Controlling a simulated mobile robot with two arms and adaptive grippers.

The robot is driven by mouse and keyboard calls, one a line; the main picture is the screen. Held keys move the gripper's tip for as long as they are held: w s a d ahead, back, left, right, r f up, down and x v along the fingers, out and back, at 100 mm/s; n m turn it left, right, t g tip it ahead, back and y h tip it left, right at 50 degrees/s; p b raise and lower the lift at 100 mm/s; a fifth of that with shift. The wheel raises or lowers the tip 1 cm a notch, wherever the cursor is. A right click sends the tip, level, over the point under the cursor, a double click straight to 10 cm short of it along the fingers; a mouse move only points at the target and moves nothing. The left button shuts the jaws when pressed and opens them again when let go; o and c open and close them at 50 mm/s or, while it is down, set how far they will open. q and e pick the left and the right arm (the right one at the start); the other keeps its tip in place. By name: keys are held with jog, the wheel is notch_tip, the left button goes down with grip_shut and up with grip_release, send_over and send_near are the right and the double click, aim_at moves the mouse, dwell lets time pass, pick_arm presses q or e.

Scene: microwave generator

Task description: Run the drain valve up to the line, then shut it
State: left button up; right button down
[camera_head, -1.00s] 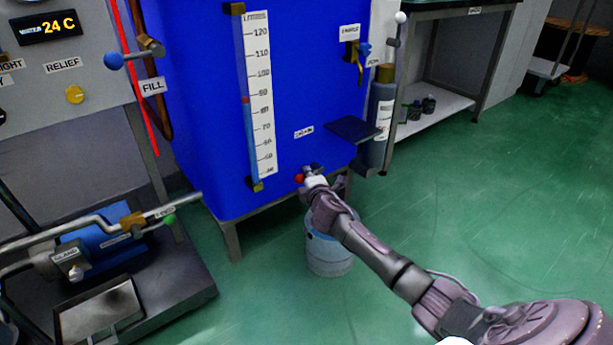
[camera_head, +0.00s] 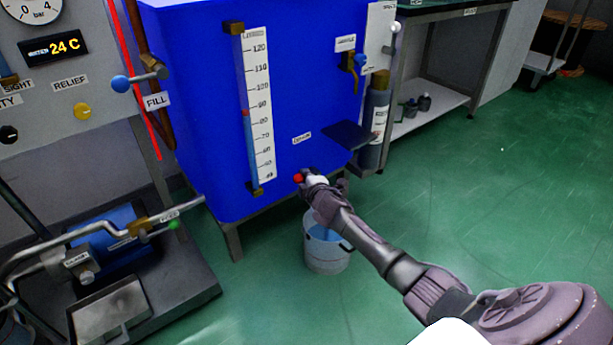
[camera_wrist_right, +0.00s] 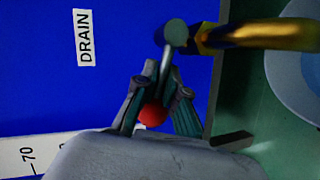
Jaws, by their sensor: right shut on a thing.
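The drain valve's red knob (camera_head: 298,178) is low on the front of the blue tank (camera_head: 205,110). My right gripper (camera_head: 312,177) is at the knob and hides much of the valve. In the right wrist view the red knob (camera_wrist_right: 152,113) sits between the fingers of the shut right gripper (camera_wrist_right: 160,90), with the metal lever and brass valve body (camera_wrist_right: 255,36) beyond. A bucket (camera_head: 327,252) under the valve shows blue water inside. The gauge scale (camera_head: 260,120) has a red mark (camera_head: 246,113) between 80 and 90, with pale blue below it. My left gripper is out of view.
A dark shelf plate (camera_head: 346,134) juts from the tank above the valve. A sample valve (camera_head: 355,62) and a grey cylinder (camera_head: 377,120) are to the right. Pump pipework (camera_head: 100,235) stands at left. The green floor (camera_head: 480,200) at right is clear.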

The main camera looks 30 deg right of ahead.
jog(key=c, duration=1.2)
grip_release()
jog(key=shift+w+a+r, duration=0.1)
jog(key=shift+w+a, duration=0.1)
jog(key=shift+a, duration=0.5)
jog(key=shift+w+a, duration=0.1)
jog(key=shift+a, duration=0.05)
jog(key=shift+d, duration=0.2)
jog(key=shift+s+r, duration=0.1)
jog(key=shift+s, duration=0.6)
jog(key=v, duration=1)
jog(key=shift+s+a+r, duration=0.1)
jog(key=shift+s+a, duration=0.25)
